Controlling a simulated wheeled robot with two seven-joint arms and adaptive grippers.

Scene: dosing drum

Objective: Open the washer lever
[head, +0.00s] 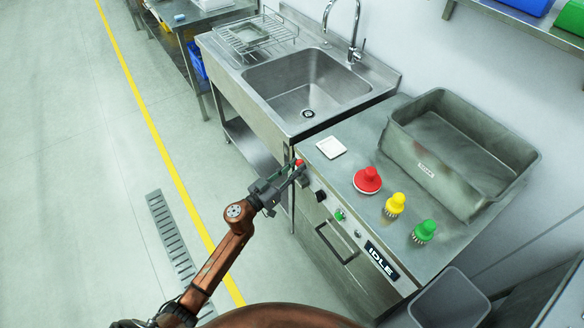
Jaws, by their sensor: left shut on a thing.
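The washer (345,208) is a steel unit with a flat top, standing right of the sink. Its front has a dark "IDLE" display (382,260), a black knob (320,196), a green button (340,214) and a bar handle (337,245). The washer lever (299,162) shows as a small red end at the left front corner. My left gripper (297,172) is at that corner, shut on the lever. Its fingers hide most of the lever, so its angle is hard to tell. My right gripper is out of view.
On the washer top are a white square pad (331,147), red (367,180), yellow (395,205) and green (424,231) brushes, and a grey tub (400,150). A grey bin (450,302) stands at the lower right. The floor left of the washer is clear.

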